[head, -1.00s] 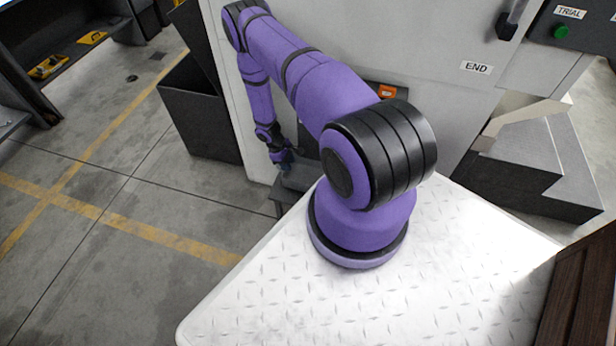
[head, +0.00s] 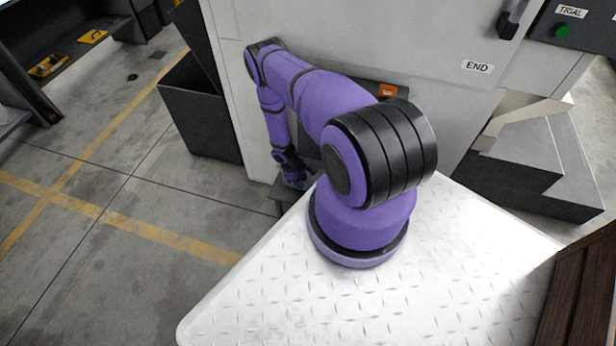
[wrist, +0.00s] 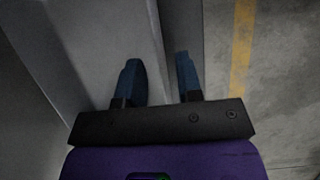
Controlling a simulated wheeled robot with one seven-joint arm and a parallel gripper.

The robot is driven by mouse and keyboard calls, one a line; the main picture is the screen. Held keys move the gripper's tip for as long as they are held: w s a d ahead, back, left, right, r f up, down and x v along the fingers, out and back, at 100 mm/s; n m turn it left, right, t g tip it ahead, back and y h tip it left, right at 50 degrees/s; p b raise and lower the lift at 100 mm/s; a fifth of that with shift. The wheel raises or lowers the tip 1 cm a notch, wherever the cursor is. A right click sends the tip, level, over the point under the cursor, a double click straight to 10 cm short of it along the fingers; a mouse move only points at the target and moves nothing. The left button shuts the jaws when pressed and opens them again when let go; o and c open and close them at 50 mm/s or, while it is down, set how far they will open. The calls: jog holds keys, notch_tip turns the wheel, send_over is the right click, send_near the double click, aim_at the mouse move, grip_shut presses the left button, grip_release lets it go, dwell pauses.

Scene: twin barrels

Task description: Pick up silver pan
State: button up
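No silver pan can be made out for sure in either view. My gripper (head: 293,182) is low beside the front of the pale machine, over a small dark grey ledge (head: 288,208) that my arm and the white plate partly hide. In the wrist view my gripper (wrist: 160,74) shows two blue fingers held apart with a clear gap. Grey surfaces lie beyond the fingers, and nothing is visibly gripped. I cannot tell whether the fingers touch anything.
The pale machine (head: 330,50) stands close behind my arm, with an orange switch (head: 388,91) on it. A dark bin (head: 200,115) stands left of it. Grey blocks (head: 540,165) are at the right. Open concrete floor (head: 110,270) with yellow lines lies at the left.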

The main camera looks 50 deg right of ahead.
jog(key=shift+x, duration=1)
jog(key=shift+f, duration=0.25)
grip_shut()
